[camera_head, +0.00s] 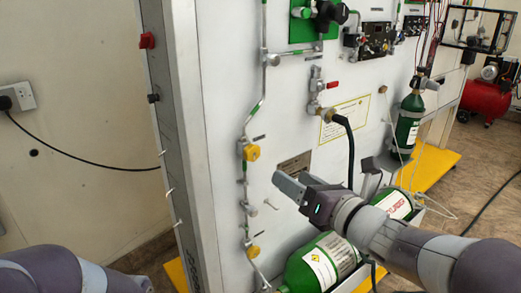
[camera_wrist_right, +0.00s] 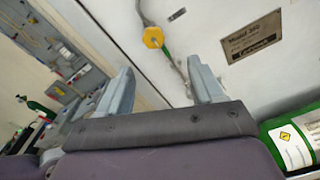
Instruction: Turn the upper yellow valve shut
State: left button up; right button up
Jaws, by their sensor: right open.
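The upper yellow valve (camera_head: 251,152) is a small yellow knob on a thin vertical pipe on the white panel. A yellow knob also shows in the right wrist view (camera_wrist_right: 153,37), beyond and between my fingers, and it looks like the same valve. My right gripper (camera_head: 285,185) is open and empty, to the right of and a little below the upper valve, apart from it. A lower yellow valve (camera_head: 253,251) sits on the same pipe. My left arm shows at the bottom left; its gripper is out of view.
A metal nameplate (camera_head: 293,166) is on the panel behind my right gripper. A green cylinder (camera_head: 318,264) lies below my right arm. A black hose (camera_head: 350,150) hangs nearby. The panel's grey edge post (camera_head: 180,130) stands left of the valves.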

aim_at(254, 153)
jog(key=shift+n+y, duration=0.3)
jog(key=shift+n, duration=0.5)
jog(key=x, duration=1.2)
jog(key=shift+s+a+r+p, duration=0.2)
jog(key=shift+a+r+p, duration=0.05)
jog(key=shift+r+p, duration=0.1)
pick_arm(q)
jog(key=shift+s+d+r, duration=0.1)
jog(key=shift+s+r, duration=0.25)
jog(key=shift+r, duration=0.05)
pick_arm(e)
jog(key=c, duration=1.1)
